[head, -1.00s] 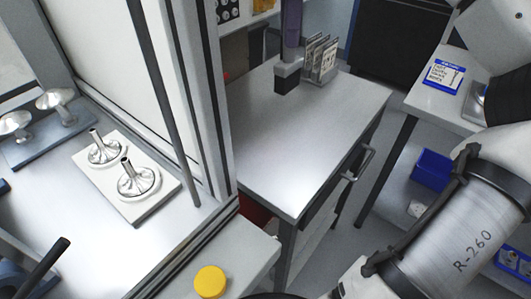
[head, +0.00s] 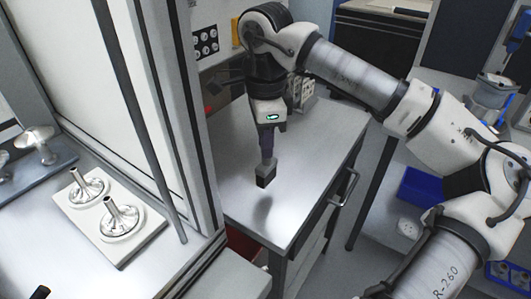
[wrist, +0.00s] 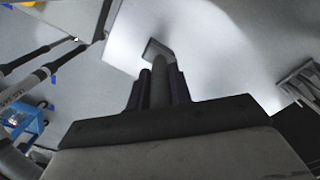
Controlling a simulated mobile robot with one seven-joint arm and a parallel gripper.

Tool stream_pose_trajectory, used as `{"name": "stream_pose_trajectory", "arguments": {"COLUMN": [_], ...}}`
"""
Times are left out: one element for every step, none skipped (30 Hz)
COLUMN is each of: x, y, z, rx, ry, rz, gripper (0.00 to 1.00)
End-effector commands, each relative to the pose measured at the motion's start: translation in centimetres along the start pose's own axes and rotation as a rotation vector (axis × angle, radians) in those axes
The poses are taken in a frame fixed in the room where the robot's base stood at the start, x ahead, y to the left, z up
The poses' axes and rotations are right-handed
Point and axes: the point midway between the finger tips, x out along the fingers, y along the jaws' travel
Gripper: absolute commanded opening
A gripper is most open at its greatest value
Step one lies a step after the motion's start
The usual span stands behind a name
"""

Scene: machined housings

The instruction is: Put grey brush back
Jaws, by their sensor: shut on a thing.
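The grey brush (head: 267,169) hangs upright below my gripper (head: 267,141), with its dark bristles downward. My gripper is shut on its handle with purplish fingers. The brush is above the grey worktable (head: 240,192), apart from its top, and a soft shadow lies on the table below and in front of it. In the wrist view, the brush (wrist: 157,48) shows beyond the fingers of my gripper (wrist: 158,88), with its handle between them. Most of the handle is hidden by the fingers in the head view.
A rack of upright plates (head: 303,93) stands at the table's back, partly behind my arm; it also shows in the wrist view (wrist: 301,84). A white tray (head: 128,252) with two metal flanged parts lies left, beyond a frame post (head: 191,110). The table's front half is clear.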

Motion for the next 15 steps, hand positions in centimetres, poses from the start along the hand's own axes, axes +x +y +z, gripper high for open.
{"name": "stream_pose_trajectory", "arguments": {"x": [0.5, 0.8, 1.4, 1.8, 2.3, 3.0, 3.4, 3.6, 3.9, 4.0, 4.0, 4.0, 4.0, 4.0, 4.0], "y": [0.0, 0.0, 0.1, 0.1, 0.1, 0.1, 0.1, 0.1, 0.1, 0.0, 0.0, 0.0, 0.0, 0.0, 0.0], "z": [0.0, 0.0, 0.0, 0.0, 0.0, 0.0, 0.0, 0.0, 0.0, 0.0, 0.0, 0.0, 0.0, 0.0, 0.0], "rx": [0.000, 0.000, -0.001, -0.001, 0.000, 0.000, -0.001, -0.001, 0.000, 0.000, 0.000, 0.000, 0.000, 0.000, 0.000], "ry": [-0.001, -0.001, -0.001, -0.001, -0.002, -0.001, -0.002, -0.002, -0.001, -0.001, 0.000, 0.000, 0.000, 0.000, 0.000], "rz": [0.002, 0.002, 0.001, 0.002, 0.003, 0.002, 0.001, 0.001, 0.001, 0.000, 0.000, 0.000, 0.000, 0.000, 0.000], "gripper": [0.00, 0.00, 0.00, 0.00, 0.00, 0.00, 0.00, 0.00, 0.00, 0.00, 0.00, 0.00, 0.00, 0.00, 0.00]}}
